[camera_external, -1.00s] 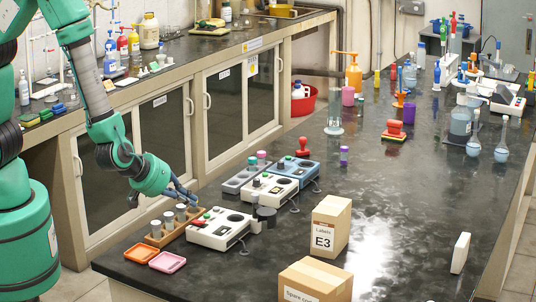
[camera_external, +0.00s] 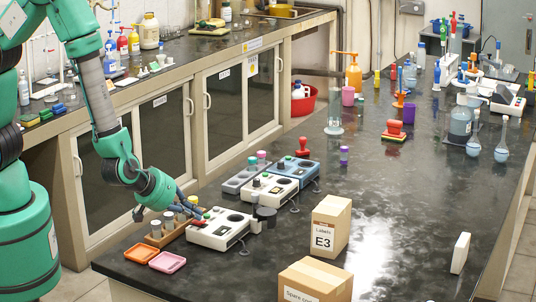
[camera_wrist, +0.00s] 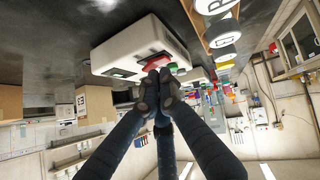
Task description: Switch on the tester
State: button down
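The tester appears to be the nearest white box (camera_external: 218,232), with a dark round well on top and a red switch at its left end. In the wrist view the white box (camera_wrist: 135,45) appears upside down, and the red switch (camera_wrist: 152,60) shows just beyond my fingertips. My gripper (camera_external: 203,216) is at the left end of the box, by the switch. In the wrist view the fingertips of my gripper (camera_wrist: 157,87) are together with nothing seen between them. They overlap the switch's edge in the picture; I cannot tell whether they touch it.
A wooden rack (camera_external: 160,239) with several capped vials stands close left of the box. Orange (camera_external: 139,253) and pink (camera_external: 168,262) trays lie in front. Another white device (camera_external: 268,189) sits behind. Cardboard boxes (camera_external: 331,225) stand to the right; the bench between is partly clear.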

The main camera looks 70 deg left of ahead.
jog(key=shift+w+d+f+m+g+y+p, duration=0.1)
jog(key=shift+w+d+m+g+y+p, duration=0.25)
jog(key=shift+p, duration=2.55)
jog(key=shift+a+f, duration=0.1)
jog(key=shift+f, duration=0.05)
jog(key=shift+s, duration=0.1)
